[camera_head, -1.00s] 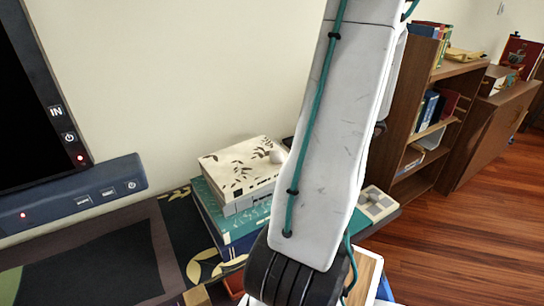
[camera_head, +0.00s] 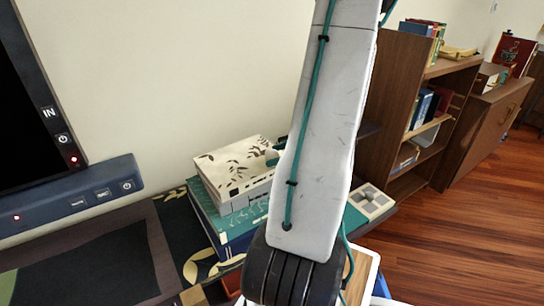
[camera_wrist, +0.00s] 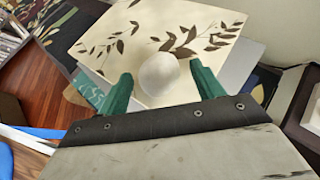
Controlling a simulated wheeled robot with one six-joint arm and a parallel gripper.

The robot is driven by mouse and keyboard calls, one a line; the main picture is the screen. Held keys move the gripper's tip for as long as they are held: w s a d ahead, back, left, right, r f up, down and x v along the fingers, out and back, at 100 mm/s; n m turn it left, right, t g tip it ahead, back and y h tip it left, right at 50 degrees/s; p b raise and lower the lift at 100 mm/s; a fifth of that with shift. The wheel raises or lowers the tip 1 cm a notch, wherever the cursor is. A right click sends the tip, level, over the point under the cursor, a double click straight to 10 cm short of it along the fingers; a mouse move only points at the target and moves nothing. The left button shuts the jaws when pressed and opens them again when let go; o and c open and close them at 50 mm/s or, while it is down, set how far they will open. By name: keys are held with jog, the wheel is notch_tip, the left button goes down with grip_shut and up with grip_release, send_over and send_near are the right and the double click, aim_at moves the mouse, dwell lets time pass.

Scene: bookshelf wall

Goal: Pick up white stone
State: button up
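The white stone (camera_wrist: 159,75) is a smooth rounded lump on the cream leaf-patterned top of a box-like book (camera_wrist: 205,30), as the wrist view shows. My gripper (camera_wrist: 161,70) is open, with one green finger on each side of the stone and a visible gap on both sides. In the head view, a green finger (camera_head: 273,158) shows at the right end of the book's top (camera_head: 232,163). The stone is hidden there behind my finger and arm.
The patterned book lies on teal books (camera_head: 222,222) on the desk. A dark monitor (camera_head: 25,110) and blue bar (camera_head: 75,196) stand at left. A grey-and-white block piece (camera_head: 371,201) lies right of my arm. Wooden shelves (camera_head: 395,100) stand farther right.

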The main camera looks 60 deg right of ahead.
jog(key=c, duration=1)
jog(key=shift+r, duration=0.1)
